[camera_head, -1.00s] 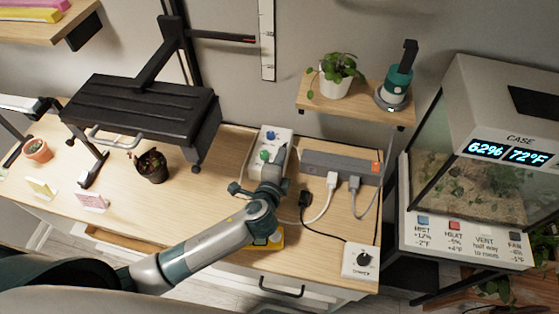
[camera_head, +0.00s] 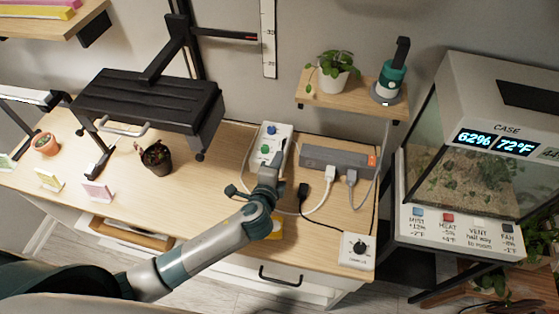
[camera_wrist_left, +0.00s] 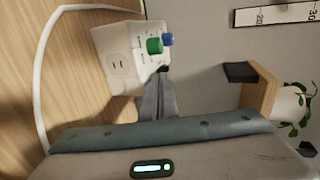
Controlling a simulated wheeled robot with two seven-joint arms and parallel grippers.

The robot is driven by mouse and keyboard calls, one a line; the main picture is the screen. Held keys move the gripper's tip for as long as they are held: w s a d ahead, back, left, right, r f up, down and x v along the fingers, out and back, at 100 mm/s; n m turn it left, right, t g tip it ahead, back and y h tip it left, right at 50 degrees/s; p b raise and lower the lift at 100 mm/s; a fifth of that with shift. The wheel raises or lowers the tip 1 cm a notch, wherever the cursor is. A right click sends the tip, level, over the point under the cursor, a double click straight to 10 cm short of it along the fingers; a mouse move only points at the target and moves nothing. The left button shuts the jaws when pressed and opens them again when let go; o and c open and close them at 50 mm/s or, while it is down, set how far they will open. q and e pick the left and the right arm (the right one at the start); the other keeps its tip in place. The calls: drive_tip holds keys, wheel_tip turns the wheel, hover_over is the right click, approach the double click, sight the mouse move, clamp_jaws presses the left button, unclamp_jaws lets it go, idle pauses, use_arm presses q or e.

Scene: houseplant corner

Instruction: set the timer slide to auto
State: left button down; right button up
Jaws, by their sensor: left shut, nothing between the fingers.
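The white timer box (camera_head: 283,133) stands on the wooden desk, with a blue knob and a green knob on its face. In the left wrist view the box (camera_wrist_left: 118,45) also shows a socket, the green knob (camera_wrist_left: 154,46) and the blue knob (camera_wrist_left: 168,39). A small dark part, perhaps the slide, shows at the fingertips; its setting cannot be read. My left gripper (camera_head: 274,162) is shut and empty, at the near end of the box. In the left wrist view its fingertips (camera_wrist_left: 157,88) are close to the dark part; contact cannot be told.
A grey power strip (camera_head: 335,158) with plugs and cords lies right of the box. A white box with a black dial (camera_head: 358,249) sits at the desk's front right. A potted plant (camera_head: 156,156) and a black lamp panel (camera_head: 150,100) are to the left. A terrarium (camera_head: 470,150) stands right.

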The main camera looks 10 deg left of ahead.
use_arm(q)
drive_tip(key=shift+s, duration=0.35)
drive_tip(key=shift+s+d+r, duration=0.1)
drive_tip(key=shift+s+r, duration=0.15)
drive_tip(key=shift+s, duration=0.4)
drive_tip(key=shift+s+b, duration=0.45)
drive_tip(key=shift+s, duration=0.05)
drive_tip(key=b+v, duration=0.1)
drive_tip(key=v, duration=0.6)
drive_tip(key=shift+r+b, duration=0.3)
drive_tip(key=shift+b, duration=0.1)
drive_tip(key=shift+s, duration=0.1)
